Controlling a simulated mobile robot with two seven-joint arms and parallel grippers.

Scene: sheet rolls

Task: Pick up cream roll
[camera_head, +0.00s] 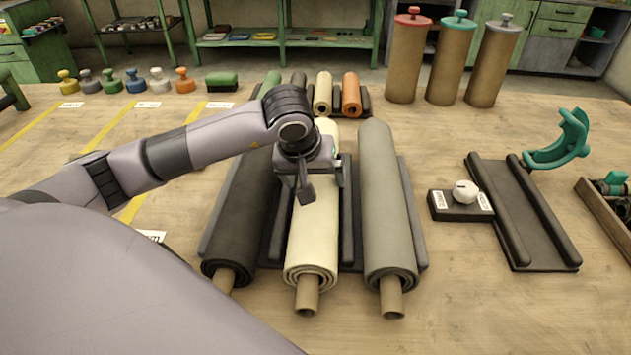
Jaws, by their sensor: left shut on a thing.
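The cream roll (313,240) lies lengthwise between a black roll (240,215) on its left and a grey roll (385,200) on its right. Its brown core sticks out at the near end. My left gripper (310,188) points down over the middle of the cream roll and is shut on it. The gripper hides part of the roll, and the far fingertip is hard to make out. The roll looks about level with its neighbours; I cannot tell whether it is clear of its dark cradle. My right gripper is not in view.
Smaller rolls, one orange (351,95), lie behind. A black cradle (520,210), a box with a white knob (463,198) and a teal curved piece (562,142) are on the right. Tall capped brown cylinders (450,65) stand at the back.

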